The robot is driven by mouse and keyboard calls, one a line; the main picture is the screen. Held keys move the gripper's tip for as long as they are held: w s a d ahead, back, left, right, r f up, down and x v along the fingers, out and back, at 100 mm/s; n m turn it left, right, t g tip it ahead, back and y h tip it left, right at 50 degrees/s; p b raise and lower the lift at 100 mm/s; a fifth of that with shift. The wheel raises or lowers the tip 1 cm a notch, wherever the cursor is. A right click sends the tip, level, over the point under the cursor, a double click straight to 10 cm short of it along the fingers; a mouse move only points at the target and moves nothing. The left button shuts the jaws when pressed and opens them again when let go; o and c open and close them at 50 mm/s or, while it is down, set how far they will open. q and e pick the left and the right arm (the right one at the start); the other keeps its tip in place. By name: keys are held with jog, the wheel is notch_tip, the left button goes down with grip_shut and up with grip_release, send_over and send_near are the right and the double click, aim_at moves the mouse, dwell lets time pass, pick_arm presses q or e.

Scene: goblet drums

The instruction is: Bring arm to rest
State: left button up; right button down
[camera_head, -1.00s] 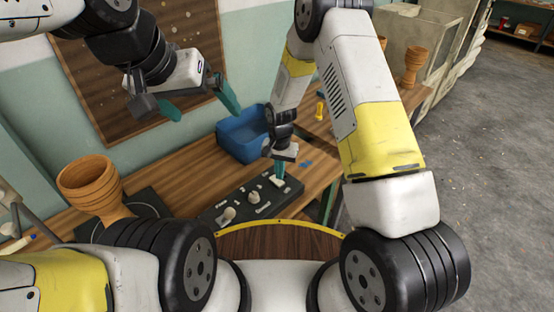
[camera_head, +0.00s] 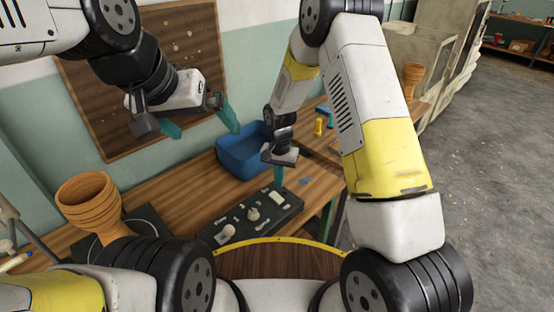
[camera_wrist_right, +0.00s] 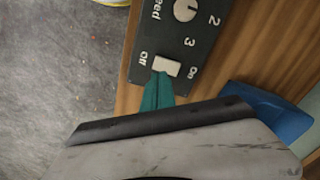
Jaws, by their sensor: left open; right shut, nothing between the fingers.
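A black control panel (camera_head: 230,232) with pale knobs and a switch lies on the wooden bench. In the right wrist view the panel (camera_wrist_right: 200,40) shows a white switch (camera_wrist_right: 166,67) between the words "Off" and "On", and a round knob (camera_wrist_right: 186,10). My right gripper (camera_head: 279,174) is shut and empty, pointing down just above the panel's far right end. In the right wrist view its teal fingertips (camera_wrist_right: 159,92) appear right beside the switch; contact cannot be told. My left gripper (camera_head: 203,122) is open and empty, raised in front of the wall board, left of the blue bin.
A blue bin (camera_head: 238,160) stands on the bench (camera_head: 180,185) behind the panel. A wooden goblet drum (camera_head: 90,202) stands at the left and another (camera_head: 412,76) at the far right. A yellow object (camera_head: 318,127) is near the bin. Grey floor at the right is clear.

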jog(key=s+d+r+n+t+y, duration=0.1)
jog(key=s+d+r, duration=0.25)
jog(key=r, duration=0.85)
jog(key=s+d+r+t, duration=0.2)
jog(key=d+r, duration=0.2)
jog(key=r, duration=0.7)
jog(key=s+d+r+n+t, duration=0.1)
jog(key=s+d+r, duration=0.1)
jog(key=s+r, duration=0.2)
jog(key=s+d+r+t, duration=0.1)
jog(key=s+d+r, duration=0.1)
jog(key=s+r, duration=0.2)
jog(key=s+d+r+n+t+y, duration=0.1)
jog(key=s+r, duration=0.3)
jog(key=s, duration=0.5)
jog(key=shift+s+d+n, duration=0.3)
jog(key=shift+s+d, duration=0.05)
jog(key=shift+d, duration=0.5)
